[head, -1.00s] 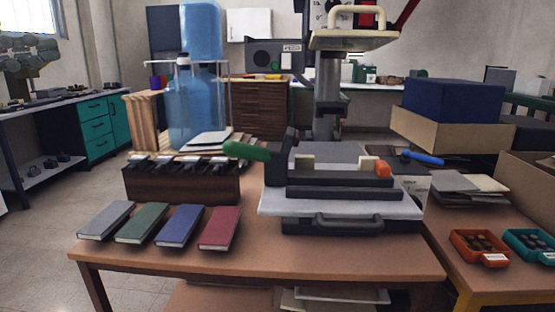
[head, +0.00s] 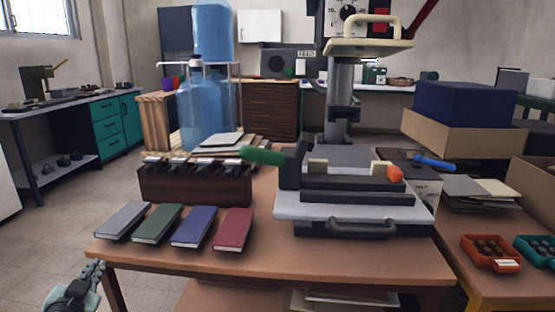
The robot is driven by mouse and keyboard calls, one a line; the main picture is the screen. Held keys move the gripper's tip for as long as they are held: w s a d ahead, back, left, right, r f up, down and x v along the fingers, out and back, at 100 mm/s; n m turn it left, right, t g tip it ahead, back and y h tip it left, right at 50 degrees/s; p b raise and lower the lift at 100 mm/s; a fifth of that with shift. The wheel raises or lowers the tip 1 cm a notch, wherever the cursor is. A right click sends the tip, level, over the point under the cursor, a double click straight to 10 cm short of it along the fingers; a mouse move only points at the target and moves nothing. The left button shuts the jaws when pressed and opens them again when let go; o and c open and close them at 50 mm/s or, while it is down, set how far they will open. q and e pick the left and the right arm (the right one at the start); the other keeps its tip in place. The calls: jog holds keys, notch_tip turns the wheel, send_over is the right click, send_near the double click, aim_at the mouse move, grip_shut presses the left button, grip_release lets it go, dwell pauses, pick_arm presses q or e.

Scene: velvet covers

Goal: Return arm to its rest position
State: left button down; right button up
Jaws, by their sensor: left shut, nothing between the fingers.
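My left gripper (head: 97,268) shows at the lower left of the head view, in front of and below the table's near left corner. It is shut and empty, apart from everything on the table. My right gripper is out of view. On the brown table (head: 270,262) lie a grey book (head: 124,221), a green book (head: 158,223), a blue book (head: 199,226) and a red book (head: 233,229) in a row. Behind them is a dark wooden rack (head: 195,186) with several handled tools. To its right stands a press with a green handle (head: 262,156) and a grey plate (head: 350,207).
A side table at right holds a red tray (head: 490,254), a teal tray (head: 537,250) and a blue box (head: 465,105) on cardboard. Large blue water bottles (head: 205,115) stand behind the table. Open floor (head: 45,230) lies at the left.

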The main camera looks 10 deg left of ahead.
pick_arm(q)
jog(key=s+d+f+g+h, duration=0.1)
jog(key=s+d+f+g, duration=0.25)
jog(key=f, duration=0.55)
jog(key=s+d+f+g+h, duration=0.1)
jog(key=s+d+f+g, duration=0.3)
jog(key=f, duration=0.4)
jog(key=s+d+f+g+h, duration=0.3)
jog(key=s+d+f+g, duration=0.1)
jog(key=s+d+f, duration=0.7)
jog(key=s+d, duration=0.2)
jog(key=shift+s+d+f+m, duration=0.15)
jog(key=shift+s+d+m, duration=0.1)
jog(key=shift+s+m, duration=0.15)
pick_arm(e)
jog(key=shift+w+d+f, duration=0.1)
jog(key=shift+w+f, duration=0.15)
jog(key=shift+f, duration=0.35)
pick_arm(q)
jog(key=shift+w, duration=0.1)
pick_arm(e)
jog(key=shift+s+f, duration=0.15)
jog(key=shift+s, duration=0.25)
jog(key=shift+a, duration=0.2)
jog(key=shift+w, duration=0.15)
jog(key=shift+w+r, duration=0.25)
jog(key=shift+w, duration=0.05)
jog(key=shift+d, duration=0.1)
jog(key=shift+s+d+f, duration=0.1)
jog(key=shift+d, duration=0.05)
